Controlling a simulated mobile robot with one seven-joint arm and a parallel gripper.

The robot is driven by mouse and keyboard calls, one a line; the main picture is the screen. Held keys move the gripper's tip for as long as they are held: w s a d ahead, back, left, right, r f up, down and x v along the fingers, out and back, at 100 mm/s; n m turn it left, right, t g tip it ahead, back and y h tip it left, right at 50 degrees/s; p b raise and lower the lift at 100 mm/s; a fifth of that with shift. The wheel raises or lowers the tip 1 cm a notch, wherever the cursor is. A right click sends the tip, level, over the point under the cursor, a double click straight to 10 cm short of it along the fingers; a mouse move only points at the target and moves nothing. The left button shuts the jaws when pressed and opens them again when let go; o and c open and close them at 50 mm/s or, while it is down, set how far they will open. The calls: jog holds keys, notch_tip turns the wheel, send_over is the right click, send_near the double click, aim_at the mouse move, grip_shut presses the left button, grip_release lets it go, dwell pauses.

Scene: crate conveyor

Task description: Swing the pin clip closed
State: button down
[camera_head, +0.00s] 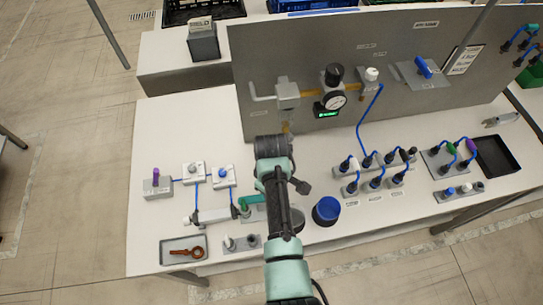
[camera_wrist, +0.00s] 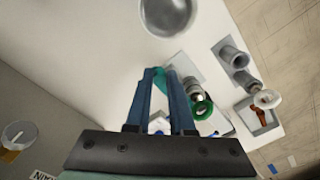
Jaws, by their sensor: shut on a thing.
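The green pin clip (camera_head: 243,205) sits at the right end of a grey cylinder (camera_head: 214,215) on the bench, just left of my arm in the head view. In the wrist view its green ring (camera_wrist: 201,107) is around the cylinder's end, and a teal-green piece (camera_wrist: 160,80), which looks like the clip's arm, lies between my fingertips. My gripper (camera_wrist: 164,74) is shut on this piece. My arm hides the fingers in the head view. I cannot tell how far the clip is swung.
A tray (camera_head: 164,258) with an orange key-like part and a small peg stand (camera_head: 240,243) lie in front. A blue cup (camera_head: 326,210) stands right of my arm. A grey panel (camera_head: 300,65) with a gauge stands behind.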

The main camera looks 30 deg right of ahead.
jog(key=shift+w+r+n, duration=0.1)
jog(key=shift+w+n, duration=0.05)
jog(key=shift+n, duration=0.15)
jog(key=c, duration=0.8)
grip_release()
notch_tip(320, 180, up, 13)
jog(key=shift+f+b, duration=0.1)
jog(key=shift+b, duration=0.8)
